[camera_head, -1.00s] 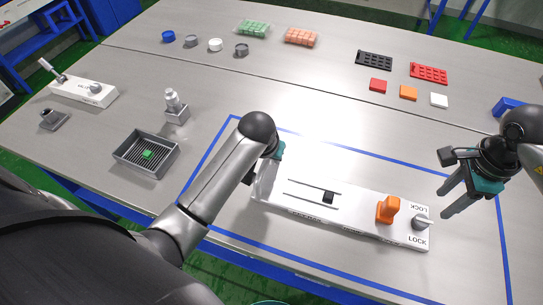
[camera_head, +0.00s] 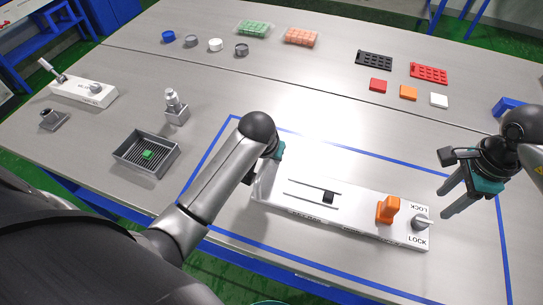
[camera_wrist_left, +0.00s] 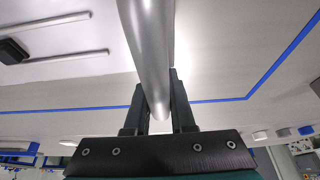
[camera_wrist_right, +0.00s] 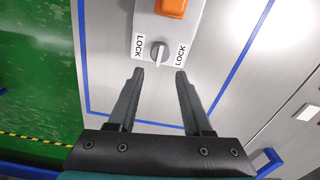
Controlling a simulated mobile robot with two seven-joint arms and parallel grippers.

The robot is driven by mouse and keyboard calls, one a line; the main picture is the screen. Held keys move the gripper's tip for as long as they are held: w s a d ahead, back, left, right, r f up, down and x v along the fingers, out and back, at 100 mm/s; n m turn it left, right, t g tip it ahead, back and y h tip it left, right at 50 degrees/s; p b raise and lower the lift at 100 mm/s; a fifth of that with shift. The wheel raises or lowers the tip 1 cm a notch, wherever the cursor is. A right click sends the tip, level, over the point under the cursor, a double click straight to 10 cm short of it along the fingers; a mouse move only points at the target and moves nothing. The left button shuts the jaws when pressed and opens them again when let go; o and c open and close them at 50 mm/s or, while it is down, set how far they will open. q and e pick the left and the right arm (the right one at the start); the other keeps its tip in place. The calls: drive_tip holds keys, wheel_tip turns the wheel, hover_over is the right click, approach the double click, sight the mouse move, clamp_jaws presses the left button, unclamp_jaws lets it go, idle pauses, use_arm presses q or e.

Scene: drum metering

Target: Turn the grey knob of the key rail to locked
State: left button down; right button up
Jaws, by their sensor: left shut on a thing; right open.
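The key rail (camera_head: 360,218) is a long white block lying inside the blue outline. Its grey knob (camera_head: 421,222) sits at the right end between two LOCK labels, and shows in the right wrist view (camera_wrist_right: 159,52) with its bar pointing up and down the picture, at neither label. My right gripper (camera_wrist_right: 159,74) is open and empty, pointed at the knob but apart from it. My left gripper (camera_wrist_left: 158,88) is shut on a smooth silver bar (camera_wrist_left: 148,40) at the rail's left end. In the head view my left arm hides its fingers and the bar.
An orange handle (camera_head: 388,209) stands upright on the rail just left of the knob. A black slider (camera_head: 328,197) sits between two thin rods further left. A grey tray (camera_head: 128,160) with a green piece is at the left.

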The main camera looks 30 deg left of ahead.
sight(422, 221)
drive_tip(key=o, duration=0.4)
wheel_tip(422, 221, down, 10)
drive_tip(key=m, duration=2.8)
clamp_jaws()
